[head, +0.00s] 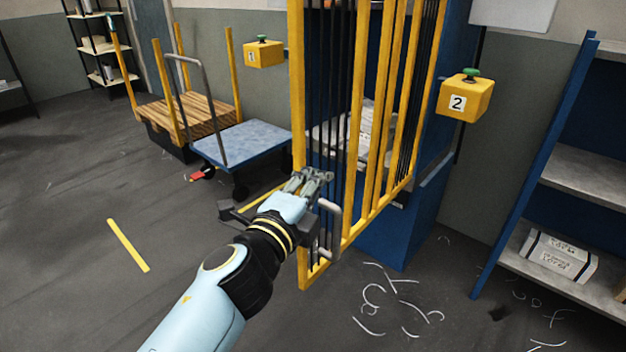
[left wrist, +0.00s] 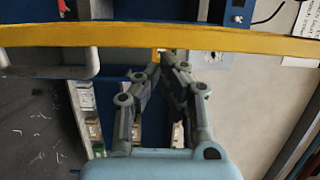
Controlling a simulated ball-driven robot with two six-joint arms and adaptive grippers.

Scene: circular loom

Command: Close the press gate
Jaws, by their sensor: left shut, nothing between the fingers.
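The press gate (head: 352,226), a yellow frame with black upright bars, stands at an angle out from the blue press (head: 395,235) in the head view. A grey U-shaped handle (head: 337,222) is on its near side, low down. My left gripper (head: 312,176) is at the gate's near side, just above and left of the handle, with its fingers together and empty. In the left wrist view, the gripper fingers (left wrist: 160,62) reach up to a yellow gate bar (left wrist: 220,39), and the handle (left wrist: 50,72) is left of them. I cannot tell whether they touch the gate. My right gripper is out of view.
A blue-topped cart (head: 243,143) and a wooden-decked trolley (head: 200,112) stand behind at the left. Yellow boxes with green buttons, one (head: 264,53) left and one marked 2 (head: 466,97) right, flank the press. Shelving (head: 585,185) stands at right.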

